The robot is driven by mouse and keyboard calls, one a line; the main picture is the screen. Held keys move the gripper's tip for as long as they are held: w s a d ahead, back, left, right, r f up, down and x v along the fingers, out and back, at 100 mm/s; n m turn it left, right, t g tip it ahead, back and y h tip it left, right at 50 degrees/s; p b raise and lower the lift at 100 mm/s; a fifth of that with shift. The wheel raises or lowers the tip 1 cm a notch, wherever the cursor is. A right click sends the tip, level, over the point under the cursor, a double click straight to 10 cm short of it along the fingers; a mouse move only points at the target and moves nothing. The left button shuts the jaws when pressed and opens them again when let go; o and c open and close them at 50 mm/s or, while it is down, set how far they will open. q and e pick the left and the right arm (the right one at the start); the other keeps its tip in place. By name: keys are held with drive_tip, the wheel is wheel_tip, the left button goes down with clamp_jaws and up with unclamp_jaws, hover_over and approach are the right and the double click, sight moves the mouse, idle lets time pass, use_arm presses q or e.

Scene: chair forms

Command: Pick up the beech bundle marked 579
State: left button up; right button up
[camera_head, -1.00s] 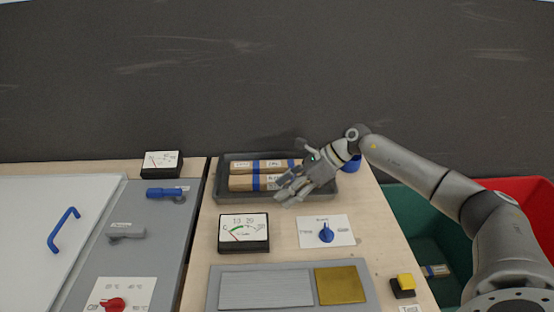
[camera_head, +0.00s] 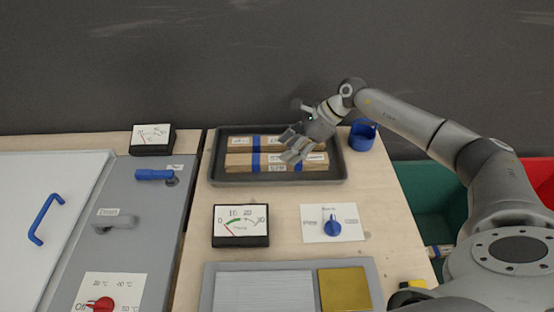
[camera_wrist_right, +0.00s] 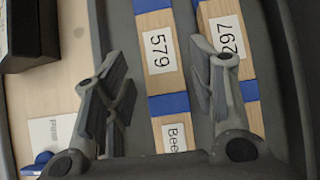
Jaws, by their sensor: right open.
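Two beech bundles with blue bands lie side by side in a dark grey tray (camera_head: 222,180). The nearer one, the bundle marked 579 (camera_head: 242,162), shows its number clearly in the wrist view (camera_wrist_right: 160,62). My right gripper (camera_head: 291,147) is open and empty above the bundles. In the wrist view its fingers (camera_wrist_right: 160,75) show on either side of the 579 bundle, the right finger over the farther bundle's edge. Contact cannot be told. My left gripper is out of view.
A blue cup (camera_head: 362,137) stands right of the tray. A gauge (camera_head: 240,226) and a blue knob panel (camera_head: 331,223) lie in front. Green (camera_head: 418,212) and red (camera_head: 538,180) bins are at the right. The dark wall (camera_head: 200,60) rises behind.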

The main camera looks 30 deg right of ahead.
sight(274, 157)
drive_tip(key=p+x, duration=0.1)
drive_tip(key=x, duration=0.2)
drive_tip(key=shift+w+a+f+p, duration=0.15)
drive_tip(key=shift+a+p, duration=0.15)
drive_tip(key=shift+p, duration=0.05)
drive_tip(key=shift+w+a+f, duration=0.15)
drive_tip(key=shift+a+f, duration=0.1)
drive_tip(key=shift+f, duration=0.2)
drive_tip(key=shift+d, duration=0.1)
drive_tip(key=shift+c, duration=0.9)
drive_tip(key=c, duration=0.8)
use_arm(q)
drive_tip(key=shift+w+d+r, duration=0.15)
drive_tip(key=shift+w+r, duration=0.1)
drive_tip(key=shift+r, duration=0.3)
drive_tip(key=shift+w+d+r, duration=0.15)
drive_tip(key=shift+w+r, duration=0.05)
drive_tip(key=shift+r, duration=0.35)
use_arm(e)
drive_tip(key=shift+r, duration=0.15)
